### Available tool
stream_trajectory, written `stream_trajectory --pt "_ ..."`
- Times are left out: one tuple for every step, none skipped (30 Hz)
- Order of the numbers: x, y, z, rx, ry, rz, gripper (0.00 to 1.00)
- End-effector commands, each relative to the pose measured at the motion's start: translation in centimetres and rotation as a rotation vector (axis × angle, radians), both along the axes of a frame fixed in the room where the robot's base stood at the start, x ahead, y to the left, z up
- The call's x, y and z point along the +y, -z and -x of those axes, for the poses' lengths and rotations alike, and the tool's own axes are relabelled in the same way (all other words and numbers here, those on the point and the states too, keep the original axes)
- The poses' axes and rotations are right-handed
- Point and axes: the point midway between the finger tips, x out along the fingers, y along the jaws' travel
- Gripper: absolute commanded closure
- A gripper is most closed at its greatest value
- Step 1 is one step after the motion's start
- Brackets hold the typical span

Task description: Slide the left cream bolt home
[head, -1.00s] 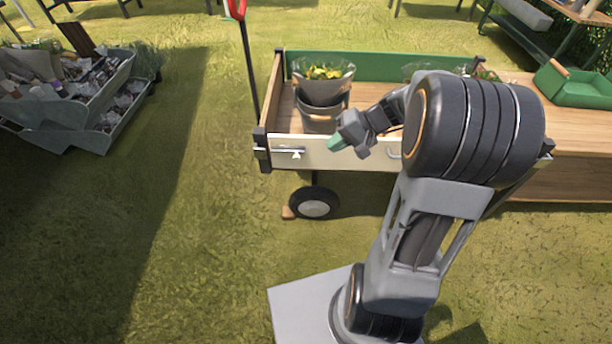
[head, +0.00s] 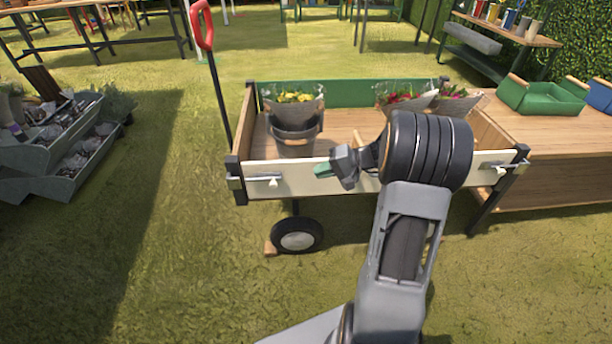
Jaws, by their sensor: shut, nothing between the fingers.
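The left cream bolt (head: 265,179) is a thin pale rod with a small white handle, lying level on the left end of the wagon's cream front board (head: 320,181). Its left end is close to the bracket on the dark corner post (head: 236,180); I cannot tell whether it enters it. My gripper (head: 322,171) has green fingertips pointing left. It is shut and empty, in front of the board, to the right of the bolt and apart from it. A similar right bolt (head: 497,167) sits at the board's other end. My arm hides part of the board.
A grey bucket with yellow flowers (head: 293,133) stands in the wagon behind the board, with wrapped bouquets (head: 405,97) at right. A red-handled pole (head: 203,30) rises behind the left corner. A wooden table (head: 560,130) adjoins the right. Grass at front left is clear.

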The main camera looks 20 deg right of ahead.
Motion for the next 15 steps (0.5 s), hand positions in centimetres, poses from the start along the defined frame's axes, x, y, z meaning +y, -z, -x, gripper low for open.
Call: stream_trajectory --pt "0.7 0.6 -0.3 0.002 -0.004 -0.001 1.0" --pt "1.1 0.8 -0.5 0.002 -0.004 0.0 1.0" --pt "1.6 1.2 -0.8 0.002 -0.004 -0.001 1.0" --pt "2.1 1.5 -1.0 0.002 -0.004 -0.001 1.0" --pt "2.6 1.8 -1.3 0.002 -0.005 0.0 1.0" --pt "3.2 2.1 -1.6 0.002 -0.004 0.0 1.0" --pt "3.7 2.4 -1.8 0.002 -0.004 -0.001 1.0" --pt "4.1 2.7 -2.1 0.002 -0.004 0.0 1.0" --pt "4.7 3.0 -2.4 0.002 -0.004 0.0 1.0" --pt "5.2 3.2 -2.6 0.002 -0.004 -0.001 1.0" --pt "5.6 3.5 -2.9 0.002 -0.004 0.0 1.0" --pt "6.2 3.8 -3.2 0.001 -0.004 0.0 1.0" --pt "6.5 4.0 -3.4 0.002 -0.004 0.0 1.0" --pt "6.9 4.2 -3.6 0.001 -0.004 0.0 1.0" --pt "7.4 4.5 -3.8 0.001 -0.004 0.0 1.0"
